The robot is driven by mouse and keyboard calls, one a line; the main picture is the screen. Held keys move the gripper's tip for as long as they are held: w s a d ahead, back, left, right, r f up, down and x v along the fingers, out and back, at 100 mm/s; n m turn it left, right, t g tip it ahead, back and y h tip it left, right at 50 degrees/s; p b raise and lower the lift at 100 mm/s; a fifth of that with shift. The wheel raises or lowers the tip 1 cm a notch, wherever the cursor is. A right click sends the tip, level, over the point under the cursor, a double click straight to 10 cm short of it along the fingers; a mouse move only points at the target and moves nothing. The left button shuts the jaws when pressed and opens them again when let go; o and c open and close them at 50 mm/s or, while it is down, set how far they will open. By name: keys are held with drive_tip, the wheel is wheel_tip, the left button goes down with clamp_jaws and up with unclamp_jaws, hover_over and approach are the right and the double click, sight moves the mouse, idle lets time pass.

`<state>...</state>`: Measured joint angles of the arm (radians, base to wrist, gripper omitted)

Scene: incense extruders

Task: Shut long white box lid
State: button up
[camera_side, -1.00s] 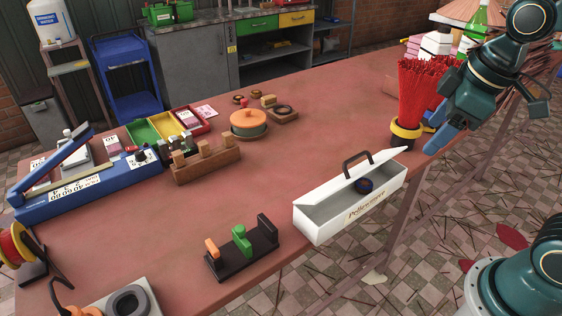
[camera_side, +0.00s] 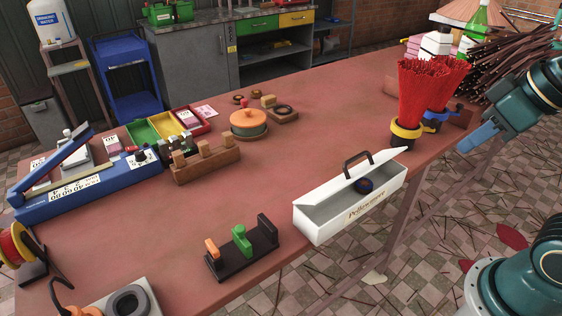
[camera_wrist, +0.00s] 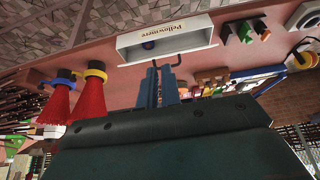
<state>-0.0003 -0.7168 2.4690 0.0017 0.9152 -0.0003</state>
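The long white box (camera_side: 333,225) stands at the table's front edge, with lettering on its front wall. Its lid (camera_side: 386,158) is raised along the back side, with a dark handle (camera_side: 357,161) sticking up, and the interior shows. A dark blue round thing (camera_side: 364,185) is inside. The box (camera_wrist: 190,38) also shows at the top of the wrist view, with the handle just beyond my fingertips in the picture. My gripper (camera_side: 464,147) is off to the right of the box, past the table edge, touching nothing. Its blue fingers lie close together in the wrist view; any gap is unclear.
Red incense bundles (camera_side: 418,92) stand in holders between my gripper and the box's right end. A black rack with green and orange pieces (camera_side: 243,250) is left of the box. A wooden block (camera_side: 205,160) and orange-lidded pot (camera_side: 248,122) lie behind. The mid-table is clear.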

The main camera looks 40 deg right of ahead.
drive_tip(key=shift+g, duration=0.8)
drive_tip(key=w+r, duration=0.1)
drive_tip(key=w, duration=0.1)
drive_tip(key=w+r, duration=0.1)
drive_tip(key=w, duration=0.1)
drive_tip(key=w+r, duration=0.1)
drive_tip(key=w, duration=0.1)
drive_tip(key=shift+w, duration=0.1)
clamp_jaws()
drive_tip(key=w+f+g, duration=0.2)
drive_tip(key=w, duration=0.8)
drive_tip(key=w+f+g, duration=0.2)
drive_tip(key=w, duration=0.8)
drive_tip(key=shift+w+g, duration=0.3)
drive_tip(key=shift+g, duration=0.1)
drive_tip(key=shift+a, duration=0.1)
drive_tip(key=shift+s+f, duration=0.65)
drive_tip(key=shift+f, duration=1.4)
drive_tip(key=shift+s+f, duration=0.65)
drive_tip(key=shift+f, duration=1.45)
drive_tip(key=shift+s+f, duration=0.65)
drive_tip(key=shift+f, duration=1.4)
drive_tip(key=shift+s, duration=0.2)
